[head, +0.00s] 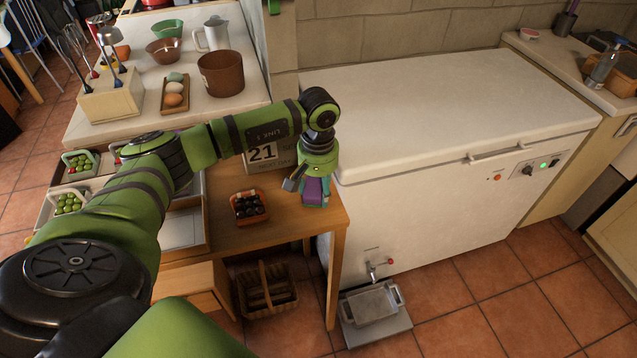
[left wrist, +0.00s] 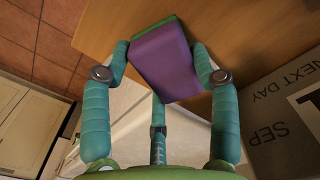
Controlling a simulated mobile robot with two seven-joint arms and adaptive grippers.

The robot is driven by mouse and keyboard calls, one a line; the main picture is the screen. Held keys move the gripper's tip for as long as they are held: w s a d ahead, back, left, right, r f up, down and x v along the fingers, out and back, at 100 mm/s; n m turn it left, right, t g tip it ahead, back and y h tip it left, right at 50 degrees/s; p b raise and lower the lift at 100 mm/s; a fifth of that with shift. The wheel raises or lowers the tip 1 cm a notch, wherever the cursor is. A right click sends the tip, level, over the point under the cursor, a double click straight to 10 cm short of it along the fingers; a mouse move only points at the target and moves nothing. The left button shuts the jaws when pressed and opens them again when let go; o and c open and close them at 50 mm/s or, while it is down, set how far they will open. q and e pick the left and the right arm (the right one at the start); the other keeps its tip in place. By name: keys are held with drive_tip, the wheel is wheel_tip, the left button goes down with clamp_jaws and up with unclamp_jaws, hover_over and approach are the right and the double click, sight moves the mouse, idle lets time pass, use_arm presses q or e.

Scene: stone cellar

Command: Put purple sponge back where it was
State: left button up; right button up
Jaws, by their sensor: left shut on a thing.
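The purple sponge (head: 314,189) is at the right end of the wooden table (head: 285,215), near the white freezer. My left gripper (head: 311,182) points down there and is shut on it. In the left wrist view the sponge (left wrist: 165,62) sits between the fingers of my left gripper (left wrist: 162,66), purple side facing the camera, with a thin green layer along its top edge. Wooden surface shows behind it. I cannot tell whether the sponge touches the table. My right gripper is not in view.
A calendar block (head: 262,154) showing 21 stands close behind the gripper. A red basket of dark fruit (head: 248,207) is on the table to the left. The white chest freezer (head: 450,110) borders the table on the right. A wicker basket (head: 266,289) is below.

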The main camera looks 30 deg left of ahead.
sight(319, 187)
use_arm(q)
drive_tip(key=shift+f, duration=0.2)
drive_tip(key=shift+f+b, duration=0.2)
drive_tip(key=shift+b, duration=0.15)
drive_tip(key=o, duration=1)
drive_tip(key=shift+r, duration=0.1)
drive_tip(key=shift+r, duration=0.1)
drive_tip(key=shift+r+b, duration=1.45)
drive_tip(key=shift+r, duration=4.6)
